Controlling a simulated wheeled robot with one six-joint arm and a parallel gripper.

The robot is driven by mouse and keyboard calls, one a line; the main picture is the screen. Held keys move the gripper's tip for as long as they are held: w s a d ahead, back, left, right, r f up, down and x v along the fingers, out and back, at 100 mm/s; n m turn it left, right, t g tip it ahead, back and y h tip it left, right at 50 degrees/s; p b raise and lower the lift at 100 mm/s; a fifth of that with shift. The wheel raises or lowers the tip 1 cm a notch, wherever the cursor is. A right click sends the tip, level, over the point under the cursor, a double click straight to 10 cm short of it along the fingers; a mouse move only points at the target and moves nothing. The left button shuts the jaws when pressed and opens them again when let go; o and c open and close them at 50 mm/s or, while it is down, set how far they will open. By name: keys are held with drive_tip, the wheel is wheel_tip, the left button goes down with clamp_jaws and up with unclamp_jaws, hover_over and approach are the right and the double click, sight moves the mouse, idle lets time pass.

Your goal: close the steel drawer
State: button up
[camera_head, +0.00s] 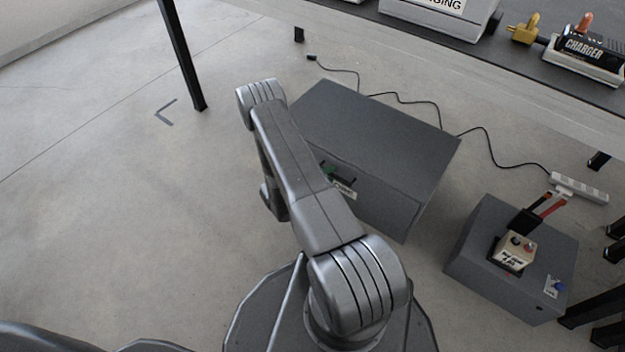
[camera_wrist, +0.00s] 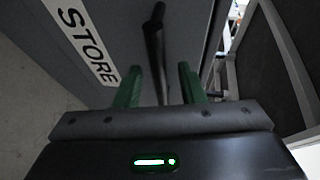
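The steel drawer is in a dark grey cabinet (camera_head: 385,140) on the floor under the table. Its front (camera_wrist: 100,20) fills much of the wrist view and carries a white STORE label (camera_wrist: 82,38). A dark bar handle (camera_wrist: 154,45) stands out from the front. My gripper (camera_wrist: 160,88) has its green fingers apart, one on each side of the handle, with gaps visible. In the head view a bit of green finger (camera_head: 329,171) shows at the handle, and my arm hides part of the front. I cannot tell how far out the drawer is.
A smaller grey box (camera_head: 480,245) with a red-handled switch stands to the right. A black cable and white power strip (camera_head: 580,188) lie behind. The table (camera_head: 440,55) overhangs the cabinet, with a black leg (camera_head: 183,55) at left. The floor at left is clear.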

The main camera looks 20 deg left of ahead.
drive_tip(key=p+v, duration=0.2)
drive_tip(key=v, duration=1.1)
drive_tip(key=shift+p, duration=0.35)
drive_tip(key=shift+r, duration=0.1)
drive_tip(key=b+x, duration=0.3)
drive_tip(key=x, duration=1)
drive_tip(key=shift+w+d+f, duration=0.2)
drive_tip(key=shift+d, duration=0.1)
